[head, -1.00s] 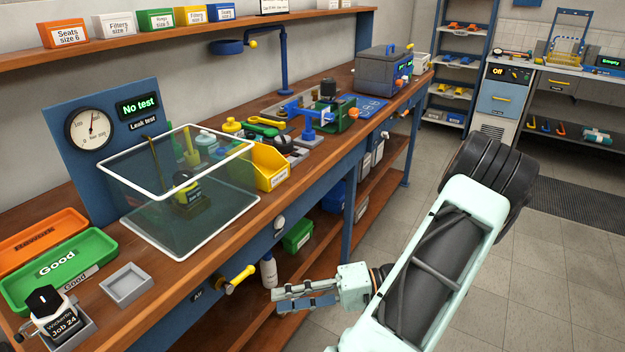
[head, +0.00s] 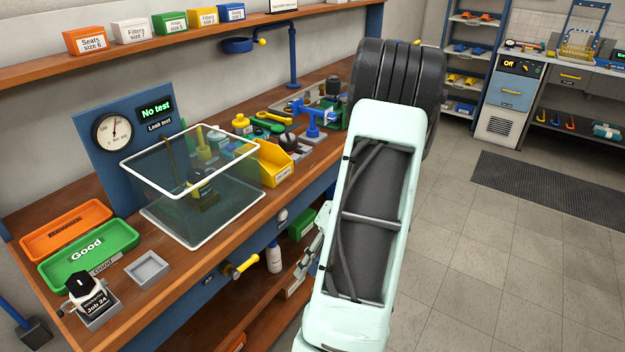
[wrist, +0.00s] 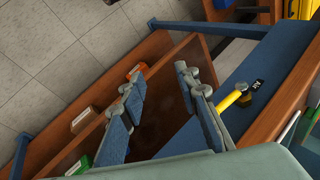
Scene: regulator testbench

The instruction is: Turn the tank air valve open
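The tank air valve has a yellow handle (head: 243,266) on the blue front apron of the bench, below the clear tank (head: 150,206). The handle sticks out to the right, beside a small dark "Air" label. In the wrist view the yellow handle (wrist: 236,98) lies just right of my right finger, apart from the gap between the fingers. My gripper (wrist: 159,76) is open with nothing between its fingers. In the head view my gripper (head: 312,250) is right of the handle, partly hidden behind my forearm. A regulator on a dark base stands inside the tank.
A gauge panel (head: 85,150) reading "No test" stands behind the tank. Green "Good" (head: 60,270) and orange trays lie left. Open floor lies right of my arm.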

